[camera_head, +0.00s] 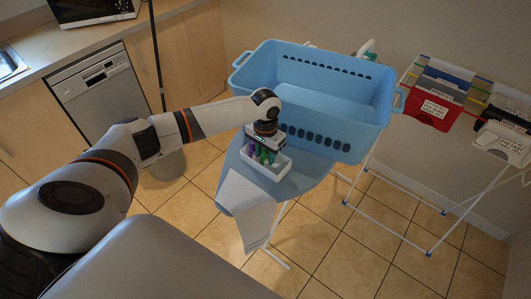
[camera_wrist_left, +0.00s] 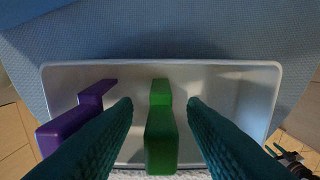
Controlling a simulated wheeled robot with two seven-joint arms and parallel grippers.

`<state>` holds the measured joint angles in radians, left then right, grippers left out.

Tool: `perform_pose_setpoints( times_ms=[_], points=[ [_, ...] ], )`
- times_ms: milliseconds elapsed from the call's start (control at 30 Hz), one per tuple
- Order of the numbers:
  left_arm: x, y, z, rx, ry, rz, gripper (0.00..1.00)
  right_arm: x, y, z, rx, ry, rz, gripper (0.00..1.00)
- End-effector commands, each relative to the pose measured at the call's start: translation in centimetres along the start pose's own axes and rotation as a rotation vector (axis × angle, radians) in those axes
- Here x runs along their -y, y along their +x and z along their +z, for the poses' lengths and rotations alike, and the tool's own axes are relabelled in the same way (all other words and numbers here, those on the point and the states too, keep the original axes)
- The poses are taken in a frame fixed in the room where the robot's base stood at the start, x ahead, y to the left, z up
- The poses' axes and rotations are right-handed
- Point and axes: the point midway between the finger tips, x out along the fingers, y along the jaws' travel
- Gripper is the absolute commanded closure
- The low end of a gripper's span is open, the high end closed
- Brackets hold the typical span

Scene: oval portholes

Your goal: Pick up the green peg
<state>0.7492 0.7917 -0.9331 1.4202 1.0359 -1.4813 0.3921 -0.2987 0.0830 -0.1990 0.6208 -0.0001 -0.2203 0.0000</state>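The green peg (camera_wrist_left: 160,128) lies in a white tray (camera_wrist_left: 225,70), seen in the left wrist view. It points lengthwise away from me, between my left gripper's fingers (camera_wrist_left: 161,108). The fingers are open, one on each side, with a gap showing between each finger and the peg. A purple peg (camera_wrist_left: 75,120) lies in the tray to the left, partly behind the left finger. In the head view my left gripper (camera_head: 264,152) reaches down into the white tray (camera_head: 266,174) and hides much of its inside. My right gripper is in neither view.
The tray stands on a blue-grey ironing board (camera_head: 300,178) with a white cloth (camera_head: 243,205) hanging over its front. A large blue laundry basket (camera_head: 330,85) stands right behind the tray. A drying rack (camera_head: 385,225) is at the right. A dishwasher (camera_head: 100,85) is at the left.

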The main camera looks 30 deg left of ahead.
Motion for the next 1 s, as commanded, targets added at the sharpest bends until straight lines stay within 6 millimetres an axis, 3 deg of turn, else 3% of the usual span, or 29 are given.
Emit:
perform_pose_setpoints(
  times_ms=[67, 300, 667, 1000],
  points=[
    [0.0, 0.0, 0.0, 0.000, 0.000, 0.000, 0.63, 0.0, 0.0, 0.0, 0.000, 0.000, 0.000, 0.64],
    [0.0, -0.1, 0.0, 0.001, 0.000, -0.001, 1.00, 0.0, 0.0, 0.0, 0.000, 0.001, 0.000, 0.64],
    [0.0, -0.7, 0.1, 0.004, 0.001, -0.001, 1.00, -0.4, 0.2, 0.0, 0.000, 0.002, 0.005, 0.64],
    [0.0, -6.9, 0.1, 0.005, 0.001, -0.002, 1.00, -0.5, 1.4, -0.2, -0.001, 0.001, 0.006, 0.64]
  ],
)
